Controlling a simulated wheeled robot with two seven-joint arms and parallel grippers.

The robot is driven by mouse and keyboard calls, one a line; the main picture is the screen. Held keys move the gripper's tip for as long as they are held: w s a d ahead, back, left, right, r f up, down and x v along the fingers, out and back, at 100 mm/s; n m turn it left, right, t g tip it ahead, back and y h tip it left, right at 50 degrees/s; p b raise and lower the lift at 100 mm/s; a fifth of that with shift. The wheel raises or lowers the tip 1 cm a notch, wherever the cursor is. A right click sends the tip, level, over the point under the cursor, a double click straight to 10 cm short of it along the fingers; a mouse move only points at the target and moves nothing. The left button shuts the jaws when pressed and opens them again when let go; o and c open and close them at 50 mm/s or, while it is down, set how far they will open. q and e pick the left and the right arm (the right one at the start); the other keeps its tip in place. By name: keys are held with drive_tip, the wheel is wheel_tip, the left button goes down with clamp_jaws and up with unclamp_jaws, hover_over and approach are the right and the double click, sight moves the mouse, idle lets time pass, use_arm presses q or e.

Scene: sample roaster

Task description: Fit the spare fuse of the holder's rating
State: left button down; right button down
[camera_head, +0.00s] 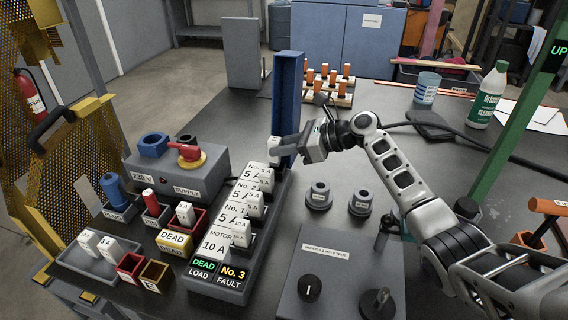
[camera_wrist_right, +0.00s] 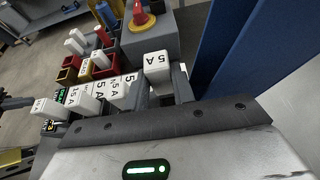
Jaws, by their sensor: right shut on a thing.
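The grey fuse holder block (camera_head: 232,285) has a row of ways labelled No. 3 (camera_head: 257,170), No. 2, No. 1, each 5 A, and MOTOR 10 A. Its display (camera_head: 233,275) reads DEAD LOAD and No. 3 FAULT. My right gripper (camera_head: 283,150) is at the far end of the row, by the No. 3 way, shut on a white fuse. In the wrist view this fuse (camera_wrist_right: 157,66) reads 5 A. Whether it is seated is hidden. Two white spare fuses (camera_head: 97,245) stand in the grey tray (camera_head: 75,262) at left. My left gripper is out of view.
A blue upright panel (camera_head: 288,100) stands just behind the gripper. A grey supply box (camera_head: 177,165) with a red switch (camera_head: 186,151) is left of the row. Small bins (camera_head: 174,240), one marked DEAD, stand between. Right of the row is a grey test panel (camera_head: 335,275).

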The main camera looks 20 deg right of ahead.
sight(281, 158)
drive_tip(key=shift+w+d+f, duration=0.15)
drive_tip(key=shift+w+f, duration=0.15)
drive_tip(key=shift+f, duration=0.15)
wheel_tip(281, 158, down, 3)
drive_tip(key=shift+b, duration=0.7)
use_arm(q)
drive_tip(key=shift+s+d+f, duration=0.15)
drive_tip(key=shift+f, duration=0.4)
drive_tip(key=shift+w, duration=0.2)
use_arm(e)
drive_tip(key=c, duration=1.5)
unclamp_jaws()
drive_tip(key=shift+o, duration=0.2)
drive_tip(key=shift+r, duration=0.1)
